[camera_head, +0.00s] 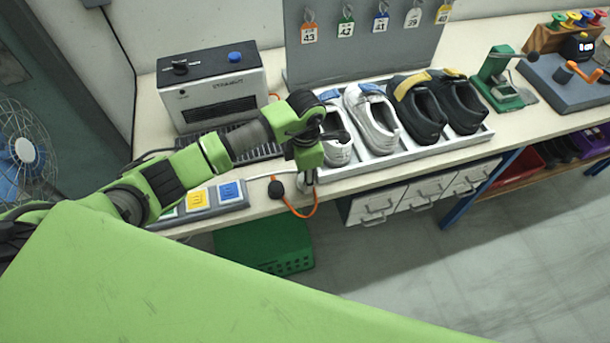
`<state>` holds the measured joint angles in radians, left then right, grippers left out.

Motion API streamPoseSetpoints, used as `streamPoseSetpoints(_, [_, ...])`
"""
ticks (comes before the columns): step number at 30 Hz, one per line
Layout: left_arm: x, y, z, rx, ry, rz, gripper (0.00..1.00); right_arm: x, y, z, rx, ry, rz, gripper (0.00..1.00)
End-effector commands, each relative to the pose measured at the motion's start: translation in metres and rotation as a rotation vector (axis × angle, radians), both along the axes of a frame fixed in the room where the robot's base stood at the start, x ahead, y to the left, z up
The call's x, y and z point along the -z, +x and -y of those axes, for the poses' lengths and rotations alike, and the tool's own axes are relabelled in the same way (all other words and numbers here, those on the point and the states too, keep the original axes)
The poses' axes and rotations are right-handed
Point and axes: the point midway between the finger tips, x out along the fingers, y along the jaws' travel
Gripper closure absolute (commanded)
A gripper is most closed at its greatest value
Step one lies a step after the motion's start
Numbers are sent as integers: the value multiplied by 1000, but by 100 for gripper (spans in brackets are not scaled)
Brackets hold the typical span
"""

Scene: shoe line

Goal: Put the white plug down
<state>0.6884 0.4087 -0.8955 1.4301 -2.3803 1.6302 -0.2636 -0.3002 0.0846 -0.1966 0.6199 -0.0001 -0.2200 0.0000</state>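My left gripper (308,178) points down at the front edge of the workbench (350,186), just in front of the shoe tray. A small pale piece, which looks like the white plug (308,175), shows at its fingertips. An orange cable (313,208) hangs in a loop past the bench edge and rises to this gripper, which appears shut on the plug. The fingers are small and partly hidden by the wrist. My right gripper is not in view.
The shoe tray (460,143) holds white and black shoes close right of my gripper. A boxy machine (212,88) stands behind my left arm. A button panel (212,202) lies at left front. Drawers (420,192) and a green crate (265,243) sit below the bench.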

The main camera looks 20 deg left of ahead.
Motion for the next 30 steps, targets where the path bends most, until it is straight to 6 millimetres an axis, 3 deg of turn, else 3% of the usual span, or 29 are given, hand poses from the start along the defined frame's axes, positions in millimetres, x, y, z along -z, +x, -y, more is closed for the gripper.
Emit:
streamPoseSetpoints(13, [9,0,0,0,0,2,100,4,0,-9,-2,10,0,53])
streamPoseSetpoints(14, [8,0,0,0,0,1,62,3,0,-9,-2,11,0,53])
streamPoseSetpoints(15, [7,0,0,0,0,1,53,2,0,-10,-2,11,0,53])
streamPoseSetpoints(25, [7,0,0,0,0,1,53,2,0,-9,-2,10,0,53])
streamPoseSetpoints(30, [-4,2,0,1,-2,6,53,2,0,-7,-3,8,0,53])
